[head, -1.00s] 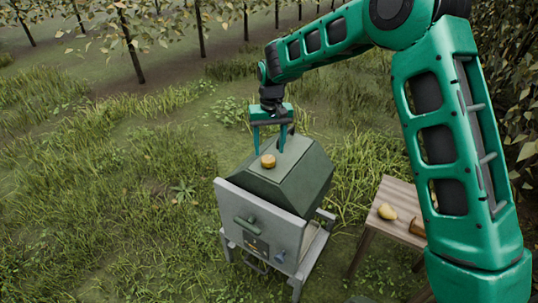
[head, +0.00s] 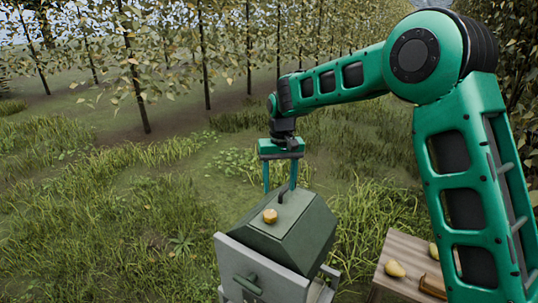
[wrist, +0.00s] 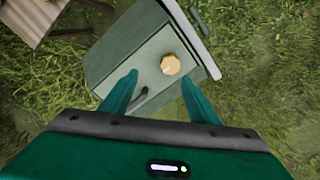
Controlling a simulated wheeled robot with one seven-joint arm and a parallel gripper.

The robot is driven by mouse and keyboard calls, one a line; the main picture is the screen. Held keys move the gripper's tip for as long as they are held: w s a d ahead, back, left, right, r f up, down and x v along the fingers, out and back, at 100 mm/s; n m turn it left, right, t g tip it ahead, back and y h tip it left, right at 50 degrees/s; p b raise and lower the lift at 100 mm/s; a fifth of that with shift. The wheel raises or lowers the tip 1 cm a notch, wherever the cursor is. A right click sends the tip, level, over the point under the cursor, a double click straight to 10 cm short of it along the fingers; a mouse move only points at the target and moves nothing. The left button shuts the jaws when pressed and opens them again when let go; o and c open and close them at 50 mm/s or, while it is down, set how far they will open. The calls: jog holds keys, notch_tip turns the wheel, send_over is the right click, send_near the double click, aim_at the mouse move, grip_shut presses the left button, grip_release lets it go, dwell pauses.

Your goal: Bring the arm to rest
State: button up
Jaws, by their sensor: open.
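My gripper (head: 279,188) is open and empty, pointing down just above the lid of a green-grey box (head: 278,238) in the head view. Its two green fingers stand apart, and the dark lid handle (head: 287,192) shows by the fingertips. In the wrist view the fingers (wrist: 160,98) are spread over the lid, with the handle (wrist: 139,98) between them and nothing gripped. A round yellow-orange knob-like piece (head: 270,216) sits on top of the lid; it also shows in the wrist view (wrist: 170,65).
A wooden table (head: 402,257) stands at the lower right with a yellow pear (head: 395,269) and other items, partly hidden by my arm. Grass (head: 100,220) surrounds the box. Tree rows (head: 205,70) stand behind, and the air left of the box is clear.

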jog(key=s+d+r+m, duration=0.1)
jog(key=s+d+r, duration=0.3)
jog(key=d, duration=0.5)
jog(key=s+d+r+m+h, duration=0.1)
jog(key=s+d+m, duration=0.1)
jog(key=s+d, duration=0.55)
jog(key=s+d+r+m, duration=0.1)
jog(key=s+d+r, duration=0.2)
jog(key=d, duration=0.7)
jog(key=s+d+f+m, duration=0.1)
jog(key=s+d, duration=0.2)
jog(key=s, duration=0.6)
jog(key=s+d+f+m, duration=0.1)
jog(key=s+d, duration=0.2)
jog(key=s, duration=0.6)
jog(key=s+d+f+m+y, duration=0.1)
jog(key=s+d, duration=0.3)
jog(key=s, duration=0.5)
jog(key=shift+s+f+m, duration=0.2)
jog(key=shift+m, duration=0.4)
jog(key=shift+w+f, duration=0.25)
jog(key=shift+w, duration=0.4)
